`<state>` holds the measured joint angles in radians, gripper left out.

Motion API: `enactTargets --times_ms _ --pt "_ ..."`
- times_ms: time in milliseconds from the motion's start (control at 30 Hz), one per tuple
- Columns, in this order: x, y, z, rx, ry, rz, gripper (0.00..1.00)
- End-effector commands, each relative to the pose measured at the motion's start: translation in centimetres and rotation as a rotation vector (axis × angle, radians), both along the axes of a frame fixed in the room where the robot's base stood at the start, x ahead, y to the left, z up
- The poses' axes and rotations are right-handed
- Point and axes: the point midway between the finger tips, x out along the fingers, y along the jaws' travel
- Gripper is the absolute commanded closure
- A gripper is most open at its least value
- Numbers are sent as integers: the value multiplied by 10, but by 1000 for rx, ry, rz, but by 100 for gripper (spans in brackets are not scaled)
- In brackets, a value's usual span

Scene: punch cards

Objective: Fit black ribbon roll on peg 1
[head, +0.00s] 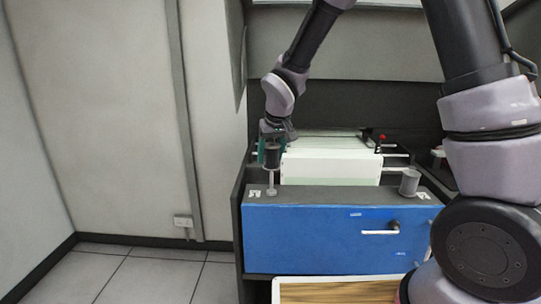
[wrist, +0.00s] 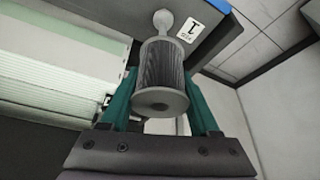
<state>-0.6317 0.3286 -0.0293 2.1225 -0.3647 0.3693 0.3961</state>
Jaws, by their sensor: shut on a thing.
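My gripper (head: 270,155) is shut on a black ribbon roll (head: 272,158), above the left end of the blue-fronted machine. In the wrist view the roll (wrist: 163,75) is a dark ribbed cylinder with a grey end flange and a centre hole, between the two green fingers of my gripper (wrist: 163,100). Peg 1 (head: 271,184) is a light post on a round base, directly below the roll in the head view. Its base (wrist: 163,20) shows beyond the roll in the wrist view, beside the label "1" (wrist: 190,30). I cannot tell whether the peg's tip is inside the roll.
A grey roll (head: 409,182) stands at the right end of the machine top (head: 335,195). White card feed parts (head: 330,168) rise behind the pegs. A red knob (head: 382,138) stands at the back right. A wall is close on the left.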

Motion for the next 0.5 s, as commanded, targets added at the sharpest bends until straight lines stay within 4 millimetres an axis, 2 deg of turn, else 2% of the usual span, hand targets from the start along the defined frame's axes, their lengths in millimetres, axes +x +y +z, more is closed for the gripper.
enactTargets --times_ms 500 --pt "0 0 -3 0 1 0 100"
